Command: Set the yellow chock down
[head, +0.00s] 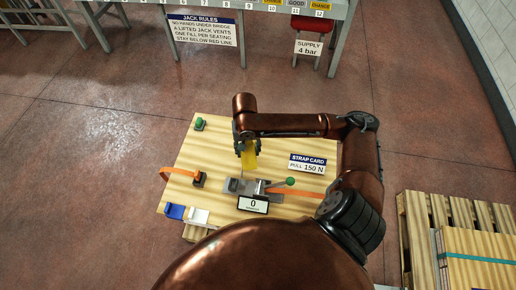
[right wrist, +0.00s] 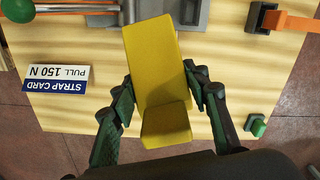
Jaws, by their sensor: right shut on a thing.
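The yellow chock (head: 249,158) is a wedge-like block. It also fills the middle of the right wrist view (right wrist: 155,65). My right gripper (head: 246,143) has its fingers on both sides of the chock, shut on it, over the far middle part of the wooden board (head: 217,150). In the right wrist view the two fingers (right wrist: 160,90) press on the chock's sides. I cannot tell whether the chock's underside touches the board. My left gripper is not in view.
A grey metal fixture (head: 236,186) with a green knob (head: 290,181) and orange strap is just nearer than the chock. A display reading 0 (head: 253,204), blue block (head: 175,211), white block (head: 197,217), green button (head: 200,124) and strap card (head: 308,164) are on the board.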

